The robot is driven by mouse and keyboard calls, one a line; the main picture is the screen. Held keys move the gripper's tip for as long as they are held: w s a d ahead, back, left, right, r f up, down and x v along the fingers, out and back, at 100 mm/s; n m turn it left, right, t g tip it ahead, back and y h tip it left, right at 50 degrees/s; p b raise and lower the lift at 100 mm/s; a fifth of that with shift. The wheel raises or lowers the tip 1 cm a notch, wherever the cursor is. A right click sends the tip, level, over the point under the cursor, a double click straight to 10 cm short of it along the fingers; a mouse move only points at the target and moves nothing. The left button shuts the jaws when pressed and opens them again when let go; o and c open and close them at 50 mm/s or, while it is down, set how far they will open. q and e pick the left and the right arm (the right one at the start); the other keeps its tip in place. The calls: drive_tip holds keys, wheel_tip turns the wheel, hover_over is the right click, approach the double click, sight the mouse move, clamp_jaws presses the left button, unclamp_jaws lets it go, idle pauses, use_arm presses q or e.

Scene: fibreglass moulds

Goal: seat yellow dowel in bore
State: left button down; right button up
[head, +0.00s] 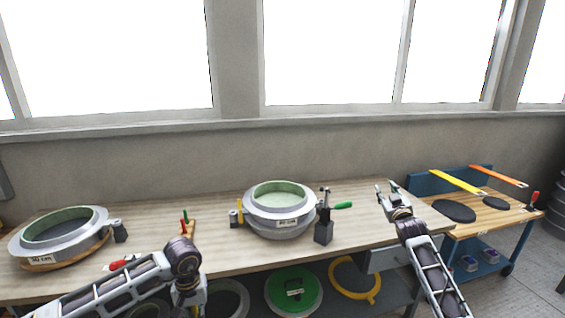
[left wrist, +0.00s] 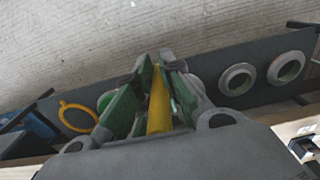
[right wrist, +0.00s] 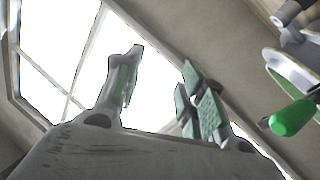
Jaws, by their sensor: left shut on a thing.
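My left gripper (left wrist: 160,68) is shut on a yellow dowel (left wrist: 158,106), which lies between its green pads in the left wrist view. In the head view, my left arm bends down at the bench's front edge, and its fingertips are not clearly visible. The round grey mould (head: 281,222) with a pale green inside stands mid-bench. A small lug (head: 234,217) at its left side has a yellow piece (head: 239,206) upright at it. I cannot make out an empty bore. My right gripper (head: 386,187) is open and empty above the bench's right end; its fingers stand apart in the right wrist view (right wrist: 162,80).
A toggle clamp (head: 324,230) with a green handle (head: 343,205) stands right of the mould. Another round mould (head: 62,238) sits at the bench's left. Red and green tools (head: 185,220) stand between them. A cart (head: 490,215) stands right.

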drive_tip(key=s+a+f+g, duration=0.15)
drive_tip(key=s+f, duration=0.35)
drive_tip(key=f, duration=0.9)
drive_tip(key=s+d+f+g, duration=0.1)
drive_tip(key=s+f+g, duration=0.25)
drive_tip(key=f, duration=1.15)
drive_tip(key=s+a+f+g, duration=0.15)
drive_tip(key=s+f, duration=0.45)
drive_tip(key=f, duration=0.8)
drive_tip(key=s+a+f+g, duration=0.1)
drive_tip(key=s+f+g, duration=0.4)
drive_tip(key=s+f, duration=1.45)
use_arm(q)
drive_tip(key=s+d+f+m, duration=0.1)
drive_tip(key=d+f+m, duration=0.1)
drive_tip(key=shift+s+d+f+m, duration=0.15)
drive_tip(key=shift+s+m, duration=0.05)
drive_tip(key=shift+m, duration=0.2)
use_arm(e)
drive_tip(key=s+a+f+g, duration=0.1)
drive_tip(key=s+f, duration=0.4)
drive_tip(key=s, duration=0.8)
drive_tip(key=s+a+f+g, duration=0.1)
drive_tip(key=s+f+g, duration=0.2)
drive_tip(key=s, duration=1.1)
drive_tip(key=s+a+f+g, duration=0.2)
drive_tip(key=s+f, duration=0.7)
drive_tip(key=s, duration=0.4)
drive_tip(key=shift+s+m+y, duration=0.3)
drive_tip(key=shift+s, duration=0.1)
